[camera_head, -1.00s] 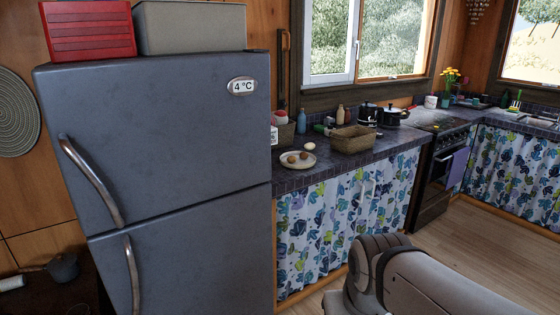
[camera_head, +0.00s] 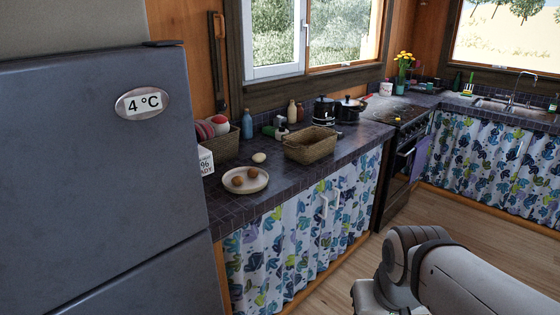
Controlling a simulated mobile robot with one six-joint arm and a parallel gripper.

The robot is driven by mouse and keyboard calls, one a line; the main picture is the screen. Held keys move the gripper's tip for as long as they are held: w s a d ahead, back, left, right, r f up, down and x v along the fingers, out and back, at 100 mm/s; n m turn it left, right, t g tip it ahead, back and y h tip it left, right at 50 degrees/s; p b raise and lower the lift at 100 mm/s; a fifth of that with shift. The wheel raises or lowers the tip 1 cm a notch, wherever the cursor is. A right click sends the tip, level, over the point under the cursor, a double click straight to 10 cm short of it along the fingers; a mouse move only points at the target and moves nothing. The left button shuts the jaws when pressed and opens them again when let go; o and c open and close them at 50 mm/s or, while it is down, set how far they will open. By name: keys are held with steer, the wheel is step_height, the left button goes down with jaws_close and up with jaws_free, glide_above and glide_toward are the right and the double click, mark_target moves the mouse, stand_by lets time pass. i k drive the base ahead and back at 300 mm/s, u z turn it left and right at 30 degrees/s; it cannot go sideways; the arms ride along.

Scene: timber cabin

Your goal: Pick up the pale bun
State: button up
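A small pale, rounded thing, which looks like the pale bun (camera_head: 259,157), lies on the dark tiled counter (camera_head: 285,186). It is just behind a white plate (camera_head: 234,187) that holds two brown round items (camera_head: 245,176). The pale bun is apart from the plate and left of a wicker basket (camera_head: 311,145). Part of my arm shows at the lower right, well away from the counter. My gripper is not in view.
A grey fridge (camera_head: 100,190) stands close on the left. Another basket (camera_head: 222,147) with round items and a white box (camera_head: 205,161) sit by it. Bottles, a black pot (camera_head: 324,110) and a stove (camera_head: 405,112) are further back. Wooden floor (camera_head: 470,225) is clear on the right.

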mark_target(236, 180)
steer(key=z, duration=0.05)
steer(key=i, duration=2.1)
steer(key=u, duration=0.7)
steer(key=k, duration=0.7)
steer(key=u, duration=0.2)
steer(key=i, duration=0.75)
steer(key=z, duration=0.1)
